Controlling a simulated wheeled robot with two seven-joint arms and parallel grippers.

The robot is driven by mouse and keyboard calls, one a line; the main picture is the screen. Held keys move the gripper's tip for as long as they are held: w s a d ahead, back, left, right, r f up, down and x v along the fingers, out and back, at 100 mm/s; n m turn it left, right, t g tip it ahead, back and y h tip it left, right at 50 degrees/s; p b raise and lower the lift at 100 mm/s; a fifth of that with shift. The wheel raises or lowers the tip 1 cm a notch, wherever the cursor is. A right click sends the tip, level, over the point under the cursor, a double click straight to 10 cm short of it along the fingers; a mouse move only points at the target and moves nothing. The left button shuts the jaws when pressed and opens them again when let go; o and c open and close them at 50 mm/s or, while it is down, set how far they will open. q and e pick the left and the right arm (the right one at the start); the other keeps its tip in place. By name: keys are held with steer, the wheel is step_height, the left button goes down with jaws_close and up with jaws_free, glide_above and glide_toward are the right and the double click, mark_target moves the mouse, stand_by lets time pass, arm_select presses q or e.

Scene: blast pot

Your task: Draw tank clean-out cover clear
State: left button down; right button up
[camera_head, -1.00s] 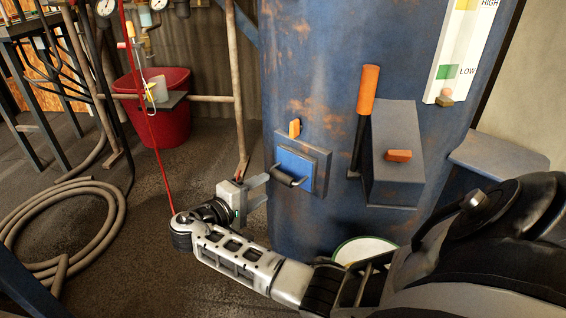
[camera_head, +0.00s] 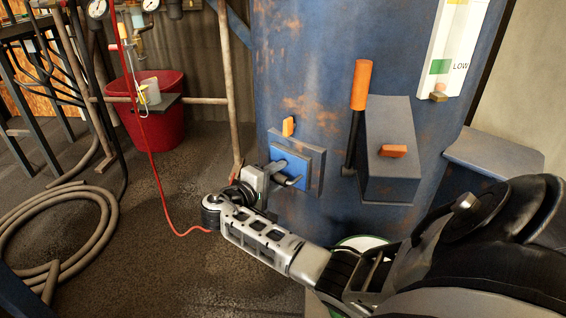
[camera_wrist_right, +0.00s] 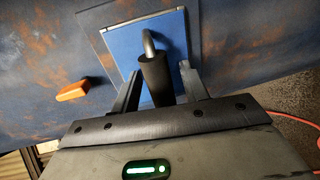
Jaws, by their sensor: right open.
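The tank clean-out cover (camera_head: 313,160) is a blue square plate in a grey frame on the front of the rusty blue tank (camera_head: 310,60). The fingers look apart from the handle on both sides. My left gripper is out of view.
An orange tab (camera_head: 288,126) sits just above the cover. A grey box (camera_head: 391,145) and an orange-handled lever (camera_head: 361,86) project from the tank to the right. A red bucket (camera_head: 155,120), a red line (camera_head: 158,185) and a coiled hose (camera_head: 60,240) are at left.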

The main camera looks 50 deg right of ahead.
steer(key=shift+c, duration=0.4)
jaws_close()
steer(key=shift+a, duration=0.1)
steer(key=shift+a, duration=0.5)
steer(key=shift+p, duration=0.3)
steer(key=shift+s+a, duration=0.1)
steer(key=shift+a, duration=0.6)
steer(key=shift+s+a+p, duration=0.1)
steer(key=shift+a+p, duration=0.35)
steer(key=shift+a, duration=0.75)
